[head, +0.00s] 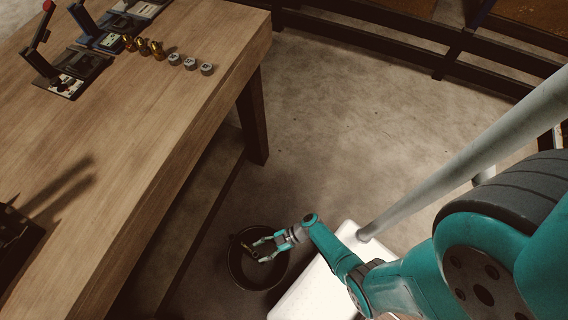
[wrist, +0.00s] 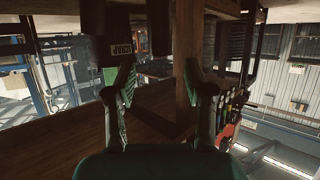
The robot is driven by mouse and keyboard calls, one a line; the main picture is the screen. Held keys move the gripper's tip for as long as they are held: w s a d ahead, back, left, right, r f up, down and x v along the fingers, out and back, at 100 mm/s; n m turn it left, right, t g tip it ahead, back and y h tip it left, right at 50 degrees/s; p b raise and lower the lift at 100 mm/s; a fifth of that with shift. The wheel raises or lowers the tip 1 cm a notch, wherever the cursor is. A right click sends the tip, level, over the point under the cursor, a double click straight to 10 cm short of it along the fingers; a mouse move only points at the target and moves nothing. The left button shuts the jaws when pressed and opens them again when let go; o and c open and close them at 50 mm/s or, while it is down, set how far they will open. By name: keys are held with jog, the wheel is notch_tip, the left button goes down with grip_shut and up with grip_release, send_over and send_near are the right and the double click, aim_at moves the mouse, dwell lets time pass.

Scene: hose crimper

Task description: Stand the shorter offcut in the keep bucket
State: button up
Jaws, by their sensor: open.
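My gripper (head: 258,248) is at the dark round bucket (head: 240,274) on the floor beside the workbench, its fingers over or inside the opening. In the wrist view my gripper (wrist: 160,76) shows two fingers spread apart, with nothing clearly held between them. A dark container with a label reading SCRAP (wrist: 121,50) shows behind the left finger. I cannot read any label on the bucket in the head view. I cannot make out either offcut; the bucket's inside is dark and partly covered by my gripper.
The wooden workbench (head: 150,130) fills the left side. On it are brass fittings (head: 143,46), silver ferrules (head: 190,63), a device with a small display (head: 109,40) and a lever with a red knob (head: 48,7). Open concrete floor (head: 340,120) lies beyond the bucket.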

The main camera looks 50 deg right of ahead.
jog(key=v, duration=1.1)
dwell(1.1)
jog(key=s+a+f+m+g+h, duration=0.2)
jog(key=s+a+f+m+h, duration=0.15)
jog(key=s, duration=0.25)
jog(key=s+r+m+h, duration=0.4)
jog(key=s+r+h, duration=0.1)
jog(key=s+h, duration=0.1)
jog(key=d+r+m+t+h, duration=0.1)
jog(key=r+t, duration=0.2)
jog(key=r, duration=1.1)
jog(key=d+r+m+t, duration=0.2)
jog(key=r+t, duration=0.2)
jog(key=r, duration=1)
jog(key=w+d+r+m+t+h, duration=0.1)
jog(key=r+m+t, duration=0.1)
jog(key=r, duration=1.2)
jog(key=shift+d+r+t+h, duration=0.2)
jog(key=shift+t+h, duration=0.15)
jog(key=shift+t, duration=0.55)
jog(key=shift+w, duration=0.1)
